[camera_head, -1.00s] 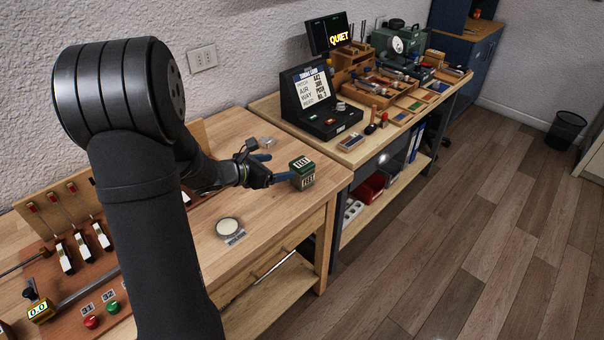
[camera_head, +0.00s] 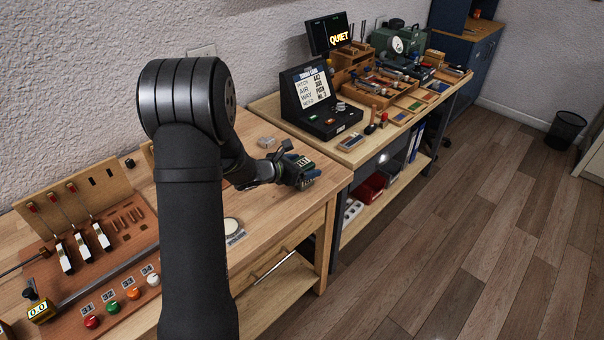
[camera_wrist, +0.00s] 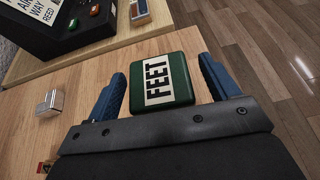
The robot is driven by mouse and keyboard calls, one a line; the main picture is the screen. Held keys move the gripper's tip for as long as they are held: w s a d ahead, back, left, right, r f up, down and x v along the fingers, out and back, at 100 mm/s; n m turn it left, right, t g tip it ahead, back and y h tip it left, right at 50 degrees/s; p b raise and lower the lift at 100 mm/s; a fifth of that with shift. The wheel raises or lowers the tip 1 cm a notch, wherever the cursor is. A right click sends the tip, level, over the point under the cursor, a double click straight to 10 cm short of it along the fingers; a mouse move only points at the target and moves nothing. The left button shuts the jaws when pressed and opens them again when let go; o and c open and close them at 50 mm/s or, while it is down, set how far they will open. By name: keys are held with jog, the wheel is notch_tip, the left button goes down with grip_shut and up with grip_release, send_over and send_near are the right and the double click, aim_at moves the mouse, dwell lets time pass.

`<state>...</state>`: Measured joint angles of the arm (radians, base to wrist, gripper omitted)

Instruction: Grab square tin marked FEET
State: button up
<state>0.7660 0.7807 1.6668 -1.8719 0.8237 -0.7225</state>
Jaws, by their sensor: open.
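The green square tin (camera_wrist: 177,97) with a pale FEET label stands on the wooden bench, upright, in the wrist view. My gripper (camera_wrist: 166,82) is open, with one blue finger on each side of the tin. A gap shows between the left finger and the tin, and a smaller one on the right. In the head view the tin (camera_head: 303,163) is partly hidden by my gripper (camera_head: 298,172) near the bench's right end.
A small clear block (camera_wrist: 49,103) lies left of the tin; a round pale lid (camera_head: 232,226) lies on the bench (camera_head: 275,207) nearer the front. A black console (camera_head: 322,120) stands on the neighbouring bench beyond. The bench's right edge is close to the tin.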

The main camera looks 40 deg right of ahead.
jog(key=c, duration=1.2)
jog(key=shift+r, duration=0.1)
jog(key=shift+c, duration=0.2)
